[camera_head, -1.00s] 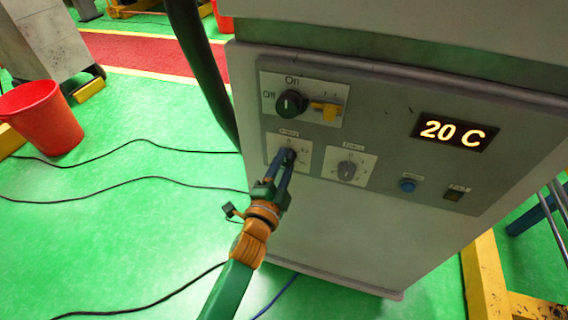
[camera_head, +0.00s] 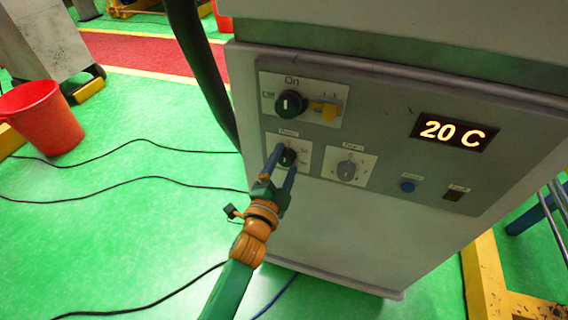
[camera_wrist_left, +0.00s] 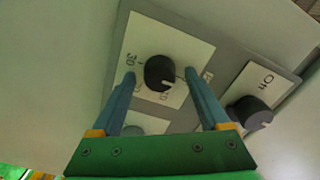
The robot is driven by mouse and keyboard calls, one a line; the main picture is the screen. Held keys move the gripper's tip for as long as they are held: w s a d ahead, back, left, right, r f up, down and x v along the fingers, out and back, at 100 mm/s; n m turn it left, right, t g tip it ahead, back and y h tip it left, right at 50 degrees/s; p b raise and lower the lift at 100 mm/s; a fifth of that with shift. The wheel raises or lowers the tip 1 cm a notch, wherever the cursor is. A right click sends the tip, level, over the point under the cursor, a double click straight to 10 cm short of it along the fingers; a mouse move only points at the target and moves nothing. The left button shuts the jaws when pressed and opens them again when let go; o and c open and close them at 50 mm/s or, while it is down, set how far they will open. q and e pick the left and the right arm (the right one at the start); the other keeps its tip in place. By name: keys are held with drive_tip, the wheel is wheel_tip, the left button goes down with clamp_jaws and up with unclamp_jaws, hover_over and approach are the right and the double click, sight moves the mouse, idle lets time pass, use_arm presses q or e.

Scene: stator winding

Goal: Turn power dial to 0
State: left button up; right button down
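The power dial is a dark round knob (camera_head: 287,157) on a white plate (camera_head: 301,163) at the left of the control panel. In the left wrist view the knob (camera_wrist_left: 159,73) has a white pointer mark toward the lower right, and "30" is printed at the plate's left. My left gripper (camera_head: 285,155) has its blue fingers spread on either side of the knob, with visible gaps in the left wrist view (camera_wrist_left: 160,76). It holds nothing. My right gripper is not in view.
A grey dial (camera_head: 347,170) is to the right. The display (camera_head: 453,131) reads 20 C. A blue button (camera_head: 407,186) is lower right. A red bucket (camera_head: 40,117) and cables lie on the green floor.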

use_arm(q)
drive_tip(key=v, duration=0.7)
